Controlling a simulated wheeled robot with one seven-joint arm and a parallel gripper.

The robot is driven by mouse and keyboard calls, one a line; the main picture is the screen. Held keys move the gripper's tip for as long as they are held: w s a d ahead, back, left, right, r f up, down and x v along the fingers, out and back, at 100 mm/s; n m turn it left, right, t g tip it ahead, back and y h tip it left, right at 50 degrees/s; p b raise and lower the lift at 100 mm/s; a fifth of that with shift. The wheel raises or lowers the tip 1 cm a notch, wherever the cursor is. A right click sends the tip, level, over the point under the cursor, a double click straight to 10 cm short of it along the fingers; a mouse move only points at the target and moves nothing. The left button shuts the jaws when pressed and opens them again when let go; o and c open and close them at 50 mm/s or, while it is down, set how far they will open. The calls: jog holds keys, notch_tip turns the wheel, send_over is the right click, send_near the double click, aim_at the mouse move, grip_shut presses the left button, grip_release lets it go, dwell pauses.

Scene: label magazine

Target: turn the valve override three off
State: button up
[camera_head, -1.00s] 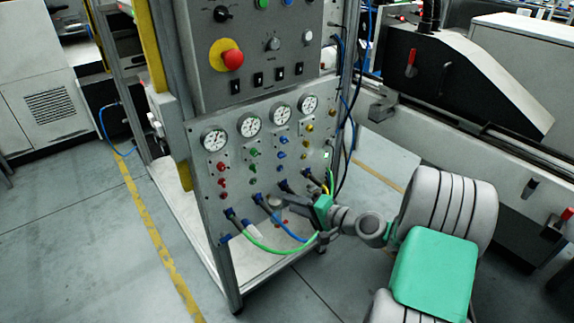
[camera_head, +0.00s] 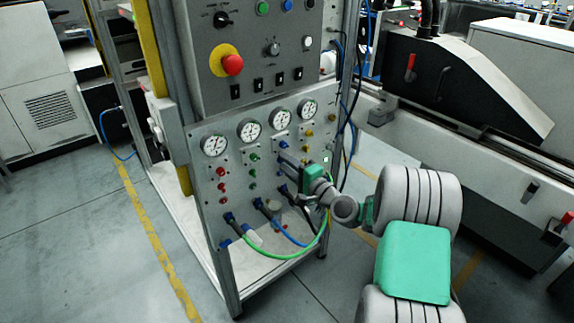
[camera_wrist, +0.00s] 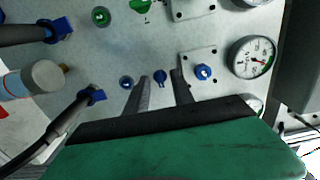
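The panel (camera_head: 235,185) carries columns of red, green, blue and yellow controls under gauges. No label naming override three is readable. In the third column, a small blue valve handle (camera_wrist: 160,76) shows in the wrist view between a round blue knob (camera_wrist: 203,72) on a plate and a blue fitting (camera_wrist: 126,82). My gripper (camera_wrist: 161,80) is open, one finger on each side of the blue handle, with gaps visible; contact is not visible. In the head view my gripper (camera_head: 288,157) reaches the blue column from the right and hides part of it.
Below the valves, hose plugs with green (camera_head: 275,253) and blue (camera_head: 285,234) hoses loop out in front of the panel. A pressure gauge (camera_wrist: 252,57) sits beyond the blue knob in the wrist view. A red emergency button (camera_head: 232,65) is higher up.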

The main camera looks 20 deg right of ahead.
grip_shut()
jog(key=shift+f+b, duration=0.1)
jog(key=shift+b, duration=0.25)
dwell(0.3)
jog(key=n+b, duration=1.8)
jog(key=b, duration=0.5)
grip_release()
